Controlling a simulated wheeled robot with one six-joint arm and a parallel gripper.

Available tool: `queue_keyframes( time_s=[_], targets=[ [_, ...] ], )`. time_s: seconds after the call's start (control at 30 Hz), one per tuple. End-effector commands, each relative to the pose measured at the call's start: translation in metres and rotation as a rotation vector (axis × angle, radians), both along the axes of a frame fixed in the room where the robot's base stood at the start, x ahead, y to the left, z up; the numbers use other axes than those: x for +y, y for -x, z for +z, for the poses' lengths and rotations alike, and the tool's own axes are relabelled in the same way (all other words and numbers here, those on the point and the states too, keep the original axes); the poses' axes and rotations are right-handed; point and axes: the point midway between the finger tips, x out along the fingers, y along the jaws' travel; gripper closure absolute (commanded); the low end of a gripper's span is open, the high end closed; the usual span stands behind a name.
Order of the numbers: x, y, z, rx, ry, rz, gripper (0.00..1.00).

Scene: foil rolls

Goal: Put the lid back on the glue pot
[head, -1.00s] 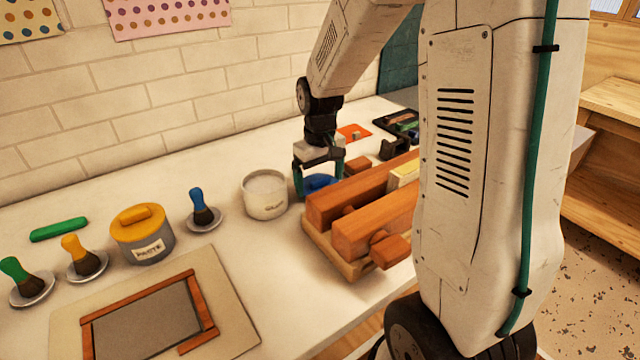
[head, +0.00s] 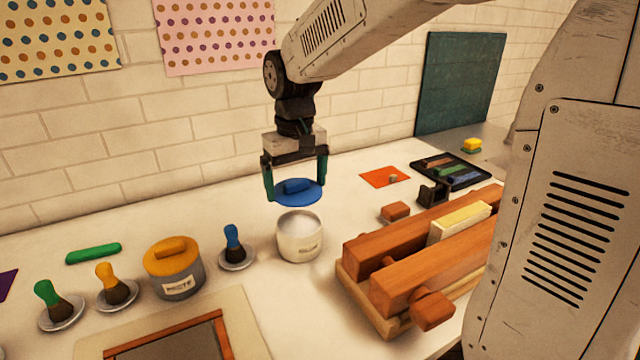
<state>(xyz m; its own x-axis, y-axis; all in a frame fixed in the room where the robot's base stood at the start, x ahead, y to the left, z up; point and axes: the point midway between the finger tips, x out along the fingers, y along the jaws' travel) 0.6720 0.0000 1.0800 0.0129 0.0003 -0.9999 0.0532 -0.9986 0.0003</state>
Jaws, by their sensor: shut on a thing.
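The glue pot (head: 300,242) is a white open pot standing on the white bench, with a pale filling showing at its top. The blue lid (head: 312,195), a flat disc with a bar handle, hangs level above the pot's back rim, apart from it. My gripper (head: 296,188) is shut on the lid's handle, a green-tipped finger at each side. The inner contact at the handle is small in the picture.
A wooden press (head: 390,265) with a cream block stands close to the right of the pot. A blue brush (head: 233,245) on a saucer and a grey paste pot (head: 177,279) with a yellow lid stand to the left. An orange card (head: 384,177) lies behind right.

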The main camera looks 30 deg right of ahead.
Motion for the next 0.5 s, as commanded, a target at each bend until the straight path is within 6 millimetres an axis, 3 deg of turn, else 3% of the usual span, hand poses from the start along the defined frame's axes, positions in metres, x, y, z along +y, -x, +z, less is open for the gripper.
queue_keyframes(
  time_s=[0.23, 0.5],
  targets=[
    [0.003, 0.002, -0.008, 0.015, 0.001, -0.051, 0.29],
    [0.002, 0.002, -0.034, 0.015, 0.001, -0.051, 0.29]
  ],
)
